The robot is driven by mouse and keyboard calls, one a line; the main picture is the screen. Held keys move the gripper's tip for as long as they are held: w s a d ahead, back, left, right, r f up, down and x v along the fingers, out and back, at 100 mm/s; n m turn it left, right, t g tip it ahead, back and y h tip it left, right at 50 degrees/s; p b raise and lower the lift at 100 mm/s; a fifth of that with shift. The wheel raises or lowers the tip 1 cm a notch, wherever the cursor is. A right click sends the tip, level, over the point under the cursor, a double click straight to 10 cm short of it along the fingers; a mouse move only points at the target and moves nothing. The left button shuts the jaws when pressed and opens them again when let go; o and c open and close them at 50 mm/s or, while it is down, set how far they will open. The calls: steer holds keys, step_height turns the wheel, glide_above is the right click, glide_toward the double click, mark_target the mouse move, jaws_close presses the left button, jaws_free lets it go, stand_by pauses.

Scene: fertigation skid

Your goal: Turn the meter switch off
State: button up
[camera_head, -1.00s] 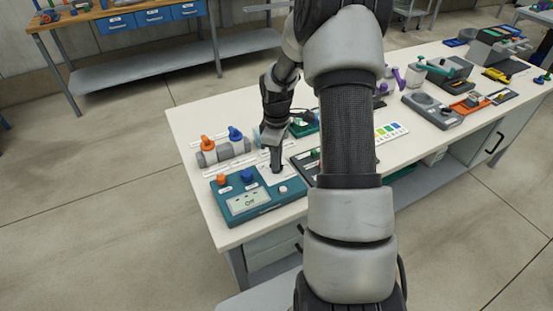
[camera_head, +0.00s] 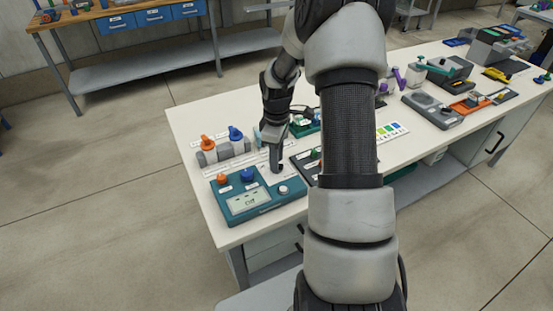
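The teal meter box (camera_head: 265,208) sits on the near left corner of the white bench. It has a pale display (camera_head: 248,202) with small dark characters that I cannot read surely. An orange knob (camera_head: 221,179) and a blue knob (camera_head: 247,175) stand on its back left, and a round white button (camera_head: 283,190) is at its right. My gripper (camera_head: 277,168) points down at the back right part of the meter, over a pale panel. The fingertips are small and dark here; I cannot tell their opening or contact. The switch is not clearly visible near them.
Orange-topped (camera_head: 207,143) and blue-topped (camera_head: 235,134) bottles stand in a grey rack behind the meter. A dark device lies right of the meter, partly hidden by my arm. More instruments fill the bench's right end (camera_head: 433,109). The floor at left is clear.

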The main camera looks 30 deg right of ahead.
step_height(320, 180, up, 17)
steer(key=p, duration=0.1)
steer(key=shift+f, duration=0.15)
stand_by(0.4)
steer(key=s+a+r+m+t+p, duration=0.2)
steer(key=s+a+r+p, duration=0.15)
steer(key=r, duration=0.35)
steer(key=s+a+r+m+t+h+p, duration=0.1)
steer(key=s+a+r+p, duration=0.15)
steer(key=s+r, duration=0.4)
steer(key=s+a+r+m+t+p, duration=0.2)
steer(key=s+a+r, duration=0.15)
steer(key=r, duration=0.55)
steer(key=s+a+f+m+y, duration=0.1)
steer(key=s+a+m, duration=0.3)
steer(key=s, duration=0.6)
steer(key=shift+a+f+m+t, duration=0.2)
steer(key=shift+a+m+t, duration=0.1)
steer(key=shift+a, duration=0.25)
